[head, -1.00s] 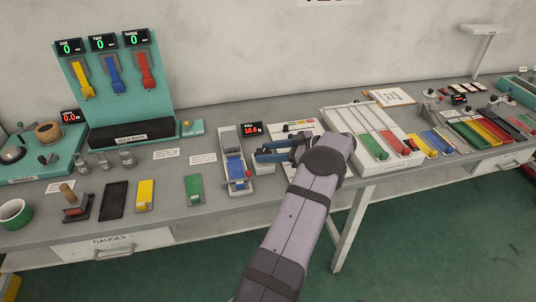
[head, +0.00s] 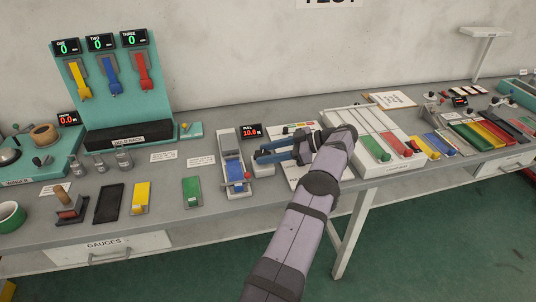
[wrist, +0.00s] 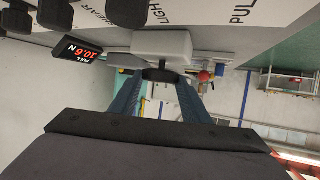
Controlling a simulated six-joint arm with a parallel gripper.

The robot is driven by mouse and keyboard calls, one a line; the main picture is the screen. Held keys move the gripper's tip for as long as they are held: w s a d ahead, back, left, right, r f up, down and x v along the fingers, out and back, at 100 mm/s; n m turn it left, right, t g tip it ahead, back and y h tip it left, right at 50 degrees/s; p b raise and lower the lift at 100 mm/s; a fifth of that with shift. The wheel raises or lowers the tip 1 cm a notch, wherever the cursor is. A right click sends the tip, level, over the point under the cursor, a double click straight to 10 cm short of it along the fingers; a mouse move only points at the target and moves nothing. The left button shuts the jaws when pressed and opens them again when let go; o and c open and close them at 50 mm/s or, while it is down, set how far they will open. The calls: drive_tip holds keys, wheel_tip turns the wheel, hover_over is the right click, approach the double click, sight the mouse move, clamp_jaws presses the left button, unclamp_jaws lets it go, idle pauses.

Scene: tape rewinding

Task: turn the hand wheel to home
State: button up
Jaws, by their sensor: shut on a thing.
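My gripper (head: 259,157) reaches in from the right over the middle of the bench, its blue fingers beside a small white block (head: 263,170). In the wrist view, the fingers (wrist: 160,80) are shut on a dark round piece (wrist: 160,73) at the face of that white block (wrist: 175,46). A PULL display (head: 251,130) stands behind it and reads about 10.6 N; it also shows in the wrist view (wrist: 79,51). Left of the block is a grey unit (head: 227,142) with a blue strip and a red knob (head: 248,176). I cannot tell for sure which part is the hand wheel.
A teal rack (head: 70,80) with yellow, blue and red straps stands at the left. A white panel (head: 345,119) with green and red sliders lies right of my gripper. Yellow (head: 141,198) and green (head: 192,192) blocks lie near the front edge. Bench between them is clear.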

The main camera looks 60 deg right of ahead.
drive_tip(key=shift+r, duration=0.1)
drive_tip(key=o, duration=1)
drive_tip(key=shift+o, duration=0.2)
wheel_tip(320, 180, up, 10)
